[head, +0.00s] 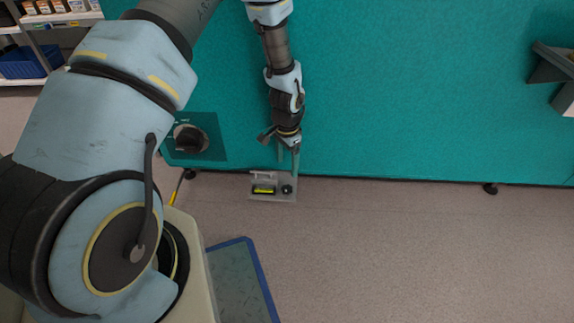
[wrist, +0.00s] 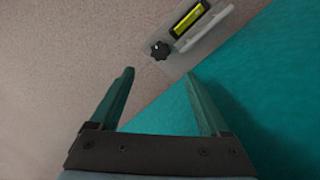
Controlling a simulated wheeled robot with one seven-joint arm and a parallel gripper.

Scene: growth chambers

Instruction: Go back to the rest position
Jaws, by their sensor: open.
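My gripper (head: 288,151) hangs down in front of the teal chamber wall in the head view, with my arm reaching out from the left. In the wrist view my gripper (wrist: 160,92) shows two teal fingers spread apart with nothing between them. Past the fingertips is a small grey panel (head: 272,195) with a yellow-green display, a black knob and a handle. This panel also shows at the top of the wrist view (wrist: 208,42). In the head view the fingertips appear just above the panel; I cannot tell the exact gap.
The teal chamber wall (head: 420,90) stands close behind my gripper. A black dial (head: 190,139) is left of my gripper. A grey bracket (head: 553,75) juts out at the far right. A blue-edged mat (head: 240,280) lies on the floor. Shelving with a blue bin (head: 25,62) is at upper left. The right floor is clear.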

